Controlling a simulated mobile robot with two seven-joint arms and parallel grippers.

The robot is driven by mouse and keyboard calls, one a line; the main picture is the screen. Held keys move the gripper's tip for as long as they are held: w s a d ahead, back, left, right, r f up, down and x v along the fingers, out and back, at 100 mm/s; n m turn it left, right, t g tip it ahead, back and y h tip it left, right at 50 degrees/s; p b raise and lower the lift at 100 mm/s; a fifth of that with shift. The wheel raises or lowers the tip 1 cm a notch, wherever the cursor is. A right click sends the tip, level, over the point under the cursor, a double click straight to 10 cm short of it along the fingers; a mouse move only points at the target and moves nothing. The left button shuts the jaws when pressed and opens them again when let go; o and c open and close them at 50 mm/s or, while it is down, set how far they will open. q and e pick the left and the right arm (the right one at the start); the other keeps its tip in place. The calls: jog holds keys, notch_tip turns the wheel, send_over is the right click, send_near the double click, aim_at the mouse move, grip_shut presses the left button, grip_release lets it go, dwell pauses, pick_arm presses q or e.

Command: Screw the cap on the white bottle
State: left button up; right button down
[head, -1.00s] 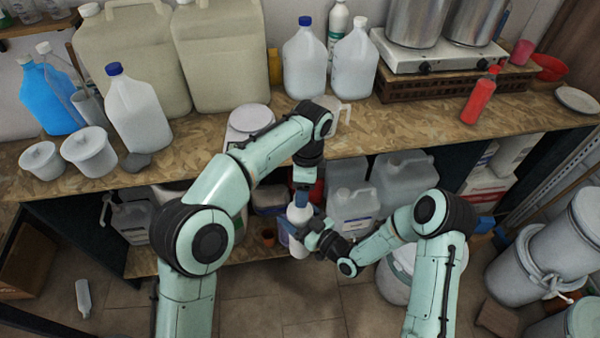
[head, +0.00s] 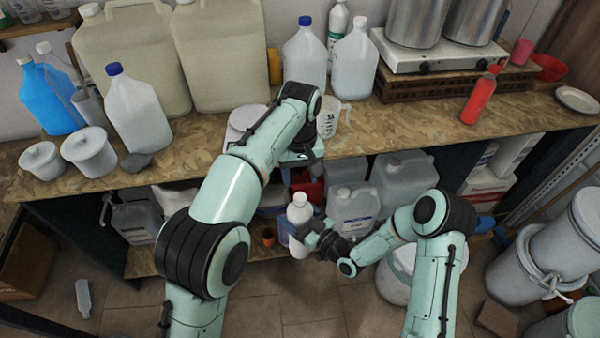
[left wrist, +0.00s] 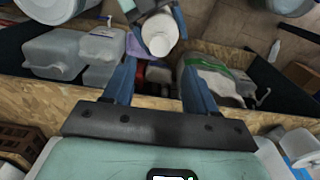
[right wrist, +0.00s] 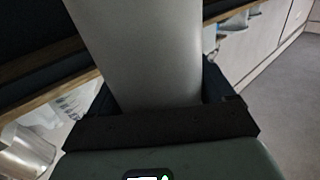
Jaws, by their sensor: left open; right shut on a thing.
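The white bottle (head: 298,213) is upright in front of the lower shelf in the head view. My right gripper (head: 303,231) is shut on its body, and the bottle fills the middle of the right wrist view (right wrist: 140,55). A white round cap (head: 299,198) sits on the bottle's neck; it also shows in the left wrist view (left wrist: 160,42). How tightly it sits I cannot tell. My left gripper (left wrist: 158,72) is open and empty, above the bottle and apart from it. Its fingertips are mostly hidden by its own arm in the head view.
The wooden worktop (head: 400,126) is behind, with a measuring jug (head: 328,120) and a red bottle (head: 481,97). A labelled canister (head: 353,211) stands on the lower shelf close behind the white bottle. White drums (head: 545,258) stand at the right. The floor in front is mostly clear.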

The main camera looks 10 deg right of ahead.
aim_at(300, 197)
pick_arm(q)
jog(key=shift+f, duration=4)
grip_shut()
jog(key=m, duration=0.5)
jog(key=shift+o, duration=0.6)
grip_release()
notch_tip(300, 197, up, 12)
